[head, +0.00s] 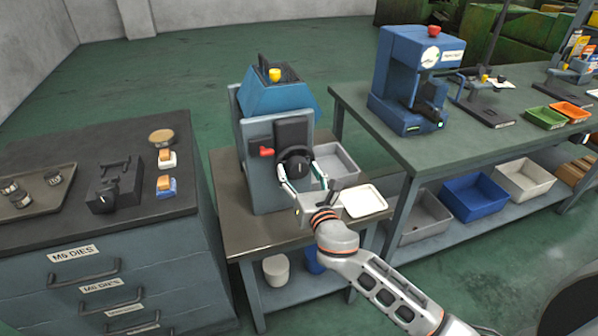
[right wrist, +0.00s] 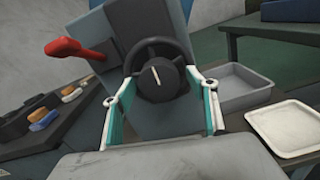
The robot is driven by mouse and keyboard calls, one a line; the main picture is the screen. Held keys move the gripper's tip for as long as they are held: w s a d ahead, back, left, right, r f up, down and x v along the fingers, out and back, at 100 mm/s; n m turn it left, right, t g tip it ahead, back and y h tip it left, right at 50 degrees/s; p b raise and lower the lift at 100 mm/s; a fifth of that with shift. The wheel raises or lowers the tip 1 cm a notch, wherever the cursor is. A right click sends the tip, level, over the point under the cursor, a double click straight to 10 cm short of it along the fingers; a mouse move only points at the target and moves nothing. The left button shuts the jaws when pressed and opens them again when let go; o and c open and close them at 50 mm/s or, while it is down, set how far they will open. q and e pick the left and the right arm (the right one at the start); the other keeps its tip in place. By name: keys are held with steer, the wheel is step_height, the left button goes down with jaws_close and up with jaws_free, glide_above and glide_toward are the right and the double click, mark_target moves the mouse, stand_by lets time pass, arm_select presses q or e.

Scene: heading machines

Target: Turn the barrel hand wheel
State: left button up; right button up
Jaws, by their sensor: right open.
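The barrel hand wheel (head: 295,163) is a black wheel on the dark front plate of the blue-grey machine (head: 262,190). In the right wrist view the wheel (right wrist: 157,83) shows a dark rim around a round hub. A white line on the hub stands nearly upright, its top leaning slightly left. My right gripper (head: 302,182) is open in front of the wheel. In the right wrist view its teal-lined fingers (right wrist: 160,94) stand left and right of the hub, wider apart than it. I cannot tell whether they touch the rim. My left gripper is not in view.
A red lever (right wrist: 80,50) sticks out left of the wheel. A grey bin (head: 335,163) and a white tray (head: 363,201) lie right of the machine. A die cabinet (head: 95,240) stands left, a green-topped bench (head: 470,140) right.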

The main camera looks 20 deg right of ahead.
steer(key=shift+w, duration=0.2)
steer(key=c, duration=1.1)
steer(key=shift+c, duration=0.2)
